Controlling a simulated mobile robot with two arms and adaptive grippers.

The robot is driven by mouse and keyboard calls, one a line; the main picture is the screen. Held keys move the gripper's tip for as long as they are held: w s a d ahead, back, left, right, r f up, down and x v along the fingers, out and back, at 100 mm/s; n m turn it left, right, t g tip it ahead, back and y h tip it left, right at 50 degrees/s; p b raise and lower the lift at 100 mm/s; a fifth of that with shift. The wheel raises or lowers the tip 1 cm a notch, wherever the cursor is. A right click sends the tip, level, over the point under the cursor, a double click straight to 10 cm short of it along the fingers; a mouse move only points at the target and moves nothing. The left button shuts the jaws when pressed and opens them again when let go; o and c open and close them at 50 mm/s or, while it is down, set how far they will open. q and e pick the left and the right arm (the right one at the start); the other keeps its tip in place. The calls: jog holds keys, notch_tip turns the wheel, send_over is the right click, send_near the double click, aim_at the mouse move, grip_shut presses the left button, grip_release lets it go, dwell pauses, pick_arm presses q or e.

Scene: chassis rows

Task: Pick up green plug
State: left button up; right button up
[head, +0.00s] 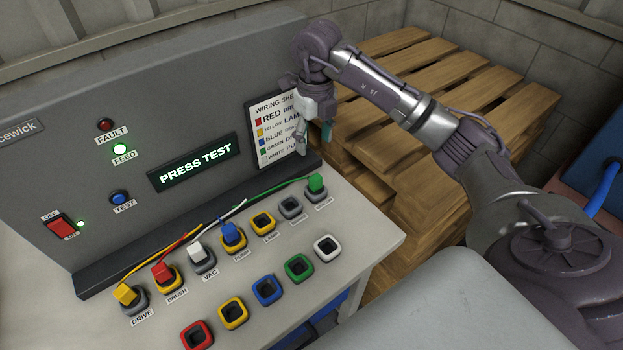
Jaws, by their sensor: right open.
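The green plug (316,184) stands in the rightmost socket of the labelled back row, with a green wire running left from it along the panel foot. My right gripper (313,134) is open and empty, above the green plug and in front of the wiring sheet, apart from the plug. Its fingers point down. My left gripper is not in view.
A yellow plug (126,295), red plug (162,272), white plug (197,250) and blue plug (232,234) stand in the same row. Empty coloured sockets line the front. The grey panel (60,160) rises behind. Wooden pallets (430,190) stand at right.

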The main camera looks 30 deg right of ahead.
aim_at(316, 177)
jog(key=f, duration=0.4)
jog(key=f+p, duration=0.1)
jog(key=f, duration=0.3)
jog(key=shift+s+d+f, duration=0.1)
jog(key=shift+s+d, duration=0.05)
jog(key=shift+d, duration=0.05)
jog(key=shift+f+p, duration=0.95)
jog(key=shift+f, duration=1.7)
grip_shut()
